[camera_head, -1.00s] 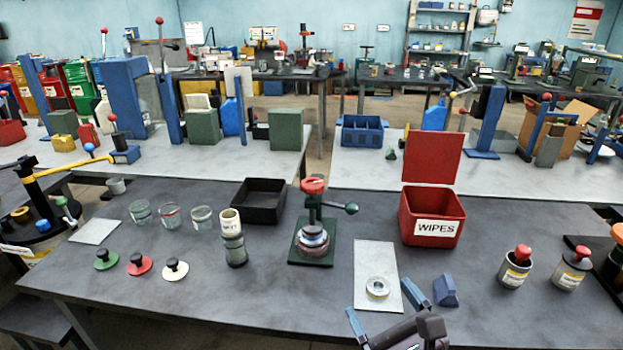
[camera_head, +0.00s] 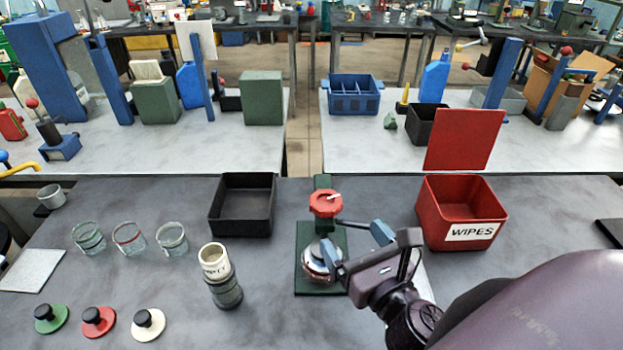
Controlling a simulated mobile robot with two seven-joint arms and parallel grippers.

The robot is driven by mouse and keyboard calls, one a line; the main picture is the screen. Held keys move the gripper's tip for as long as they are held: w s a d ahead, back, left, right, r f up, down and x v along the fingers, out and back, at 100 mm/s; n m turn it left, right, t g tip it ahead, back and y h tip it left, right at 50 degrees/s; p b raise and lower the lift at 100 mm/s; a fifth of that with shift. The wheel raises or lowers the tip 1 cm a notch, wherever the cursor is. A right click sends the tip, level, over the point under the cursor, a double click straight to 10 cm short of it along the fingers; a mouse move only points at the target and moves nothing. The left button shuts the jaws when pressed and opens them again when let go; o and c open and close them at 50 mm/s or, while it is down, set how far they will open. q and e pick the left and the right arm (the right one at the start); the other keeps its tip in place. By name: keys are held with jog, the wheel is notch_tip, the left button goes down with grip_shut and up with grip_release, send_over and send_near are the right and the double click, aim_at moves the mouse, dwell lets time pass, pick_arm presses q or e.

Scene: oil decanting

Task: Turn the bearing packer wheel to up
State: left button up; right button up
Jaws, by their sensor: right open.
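The bearing packer (camera_head: 320,264) stands on the dark table on a green base plate, with a round silver body. Its red wheel (camera_head: 326,203) sits on top of the green post and shows a pale pointer mark towards the right. A dark side lever reaches right from the post; its end is hard to make out near my gripper. My right gripper (camera_head: 357,241) is open, just right of and below the wheel. One blue finger is beside the silver body and the other near the lever's end; contact cannot be told. My left gripper is not in view.
A red WIPES box (camera_head: 459,212) with its lid up stands right of my gripper. A black tray (camera_head: 243,205) is left of the packer. A stacked cup (camera_head: 222,275), several glass jars and coloured lids (camera_head: 99,321) stand further left. My arm covers the lower right.

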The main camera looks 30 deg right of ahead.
aim_at(326, 199)
jog(key=shift+w+d+r, duration=0.1)
jog(key=shift+w+d, duration=0.05)
jog(key=shift+w, duration=0.75)
jog(key=w, duration=0.6)
jog(key=w+d, duration=0.1)
jog(key=w, duration=0.1)
jog(key=shift+w+d+p, duration=0.1)
jog(key=shift+w+p, duration=0.3)
jog(key=c, duration=0.9)
